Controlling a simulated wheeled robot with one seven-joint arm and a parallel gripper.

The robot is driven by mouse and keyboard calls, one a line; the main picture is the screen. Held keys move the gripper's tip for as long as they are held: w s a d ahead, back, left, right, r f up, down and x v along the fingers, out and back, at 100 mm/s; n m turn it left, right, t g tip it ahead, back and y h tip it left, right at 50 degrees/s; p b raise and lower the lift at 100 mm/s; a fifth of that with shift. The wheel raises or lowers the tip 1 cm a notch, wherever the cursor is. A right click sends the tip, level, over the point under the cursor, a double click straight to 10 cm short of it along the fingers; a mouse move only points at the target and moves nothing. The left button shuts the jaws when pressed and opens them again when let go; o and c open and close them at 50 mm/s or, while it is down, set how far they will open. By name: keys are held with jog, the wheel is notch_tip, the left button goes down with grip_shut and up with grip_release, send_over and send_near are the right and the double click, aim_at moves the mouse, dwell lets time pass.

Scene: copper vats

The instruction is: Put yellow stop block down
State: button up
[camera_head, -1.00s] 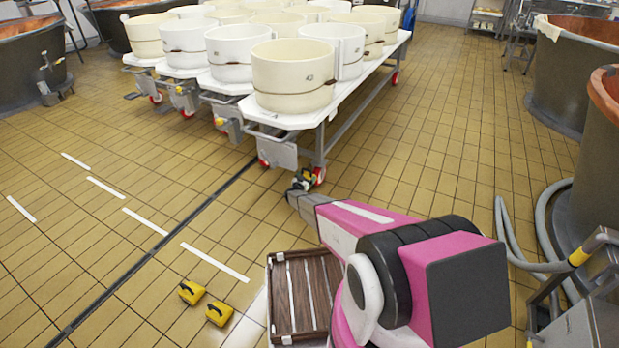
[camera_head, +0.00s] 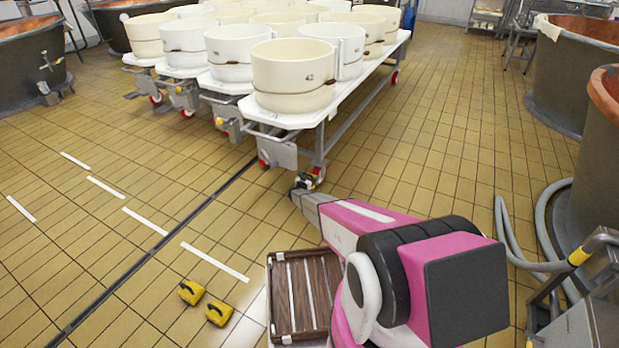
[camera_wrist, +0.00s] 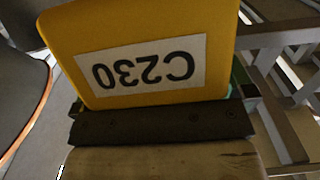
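A yellow stop block (camera_wrist: 150,50) fills the upper middle of the wrist view, with a white label that reads C230 upside down. My gripper (camera_wrist: 160,122) is at its near side, where a dark bar crosses the view, and appears shut on the block. In the head view my gripper (camera_head: 304,186) is low at the front wheel of the nearest cart, with a small patch of yellow there. Whether the block touches the floor or the wheel is hidden. Two more yellow blocks with black handles (camera_head: 191,291) (camera_head: 219,313) stand on the tiles at lower left.
The cart (camera_head: 300,119) carries cream tubs (camera_head: 292,85). A slatted brown crate (camera_head: 277,300) lies below my arm. Large copper vats (camera_head: 566,84) and a grey hose (camera_head: 507,235) are at the right.

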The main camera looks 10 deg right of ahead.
jog(key=shift+r, duration=0.2)
jog(key=shift+r, duration=0.25)
jog(key=v, duration=1.1)
jog(key=s+a+r+n+g+y, duration=0.1)
jog(key=s+a+r+n+y, duration=0.15)
jog(key=s+r+y, duration=0.6)
jog(key=s+a+r+n+g+y, duration=0.1)
jog(key=s+r+n+y, duration=0.2)
jog(key=r, duration=1.1)
jog(key=s+d+r+g, duration=0.3)
jog(key=s+r, duration=0.3)
jog(key=s, duration=0.6)
jog(key=s+d+r+n+g, duration=0.1)
jog(key=s+d+r+g, duration=0.2)
jog(key=s, duration=0.9)
jog(key=s+d+r+g, duration=0.4)
jog(key=s+r+g, duration=0.2)
jog(key=s+r, duration=0.3)
jog(key=s+h, duration=0.1)
jog(key=s, duration=0.2)
jog(key=shift+s+r+n+g, duration=0.3)
jog(key=shift+s+n, duration=0.05)
jog(key=shift+s, duration=0.05)
